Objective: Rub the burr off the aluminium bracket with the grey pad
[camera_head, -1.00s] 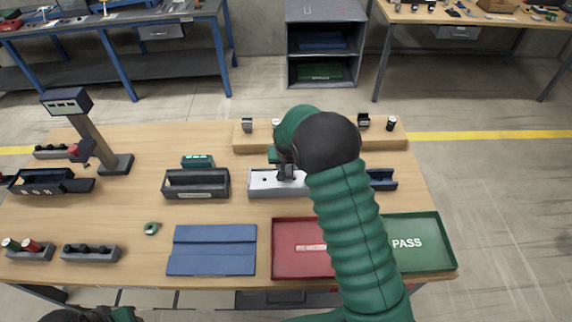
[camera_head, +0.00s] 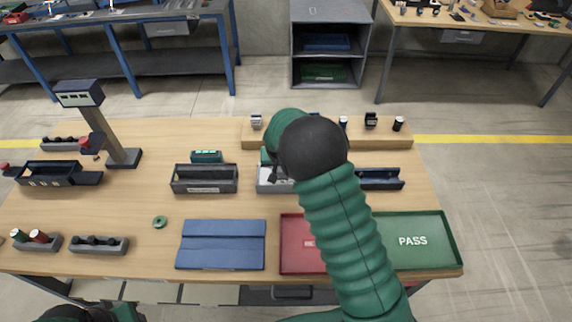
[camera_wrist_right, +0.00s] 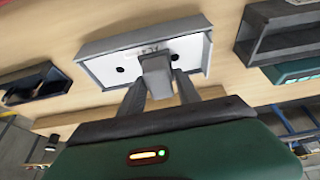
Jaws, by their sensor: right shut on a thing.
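The aluminium bracket (camera_wrist_right: 190,52) is a pale flat plate with dark holes and lettering, lying in a grey fixture (camera_wrist_right: 100,72). In the head view the bracket (camera_head: 275,173) is partly covered by my right arm. My right gripper (camera_wrist_right: 157,82) is shut on a small grey block, which looks like the grey pad (camera_wrist_right: 156,66). The pad is over the middle of the bracket; I cannot tell whether it touches. The burr is not distinguishable. My left arm shows only as a dark and green part at the bottom left edge of the head view; its jaws cannot be made out.
A dark open bin (camera_head: 204,187) stands left of the fixture, a dark blue holder (camera_head: 380,184) right. A wooden rack (camera_head: 400,139) is behind. A blue mat (camera_head: 222,262), red tray (camera_head: 290,266) and green PASS tray (camera_head: 443,225) lie in front. A green ring (camera_head: 160,222) lies left.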

